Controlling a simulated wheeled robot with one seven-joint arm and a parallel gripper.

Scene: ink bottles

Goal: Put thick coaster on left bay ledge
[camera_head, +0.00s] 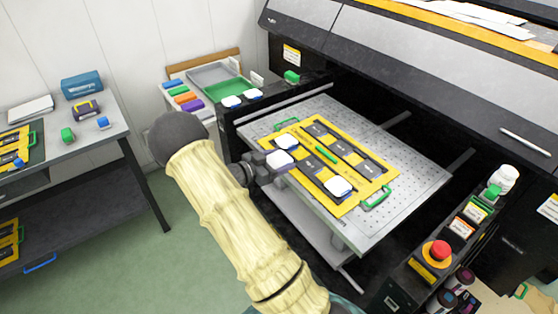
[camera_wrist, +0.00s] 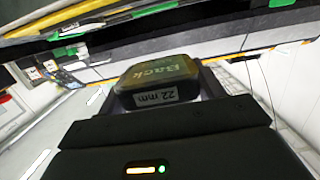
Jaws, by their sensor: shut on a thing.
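My gripper (camera_head: 264,160) is over the left edge of the printer's flat bed, shut on a dark block with a pale top (camera_head: 279,160). In the wrist view the held thick coaster (camera_wrist: 158,80) is dark with rounded corners and reads "Back" and "22 mm". Its contact with the bed is hard to tell. Another white-topped coaster (camera_head: 287,142) is just beyond it, and one more (camera_head: 338,187) lies on the yellow jig (camera_head: 350,209). The left bay ledge (camera_head: 270,103) is the black ledge left of the bed; two white-topped pieces (camera_head: 232,101) (camera_head: 253,94) sit on its far end.
The perforated bed (camera_head: 420,165) is bare around the jig. A green block (camera_head: 291,76) stands at the back of the ledge. The printer hood (camera_head: 400,65) overhangs behind. A red button (camera_head: 438,249) is on the right panel. A side table (camera_head: 90,135) stands left.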

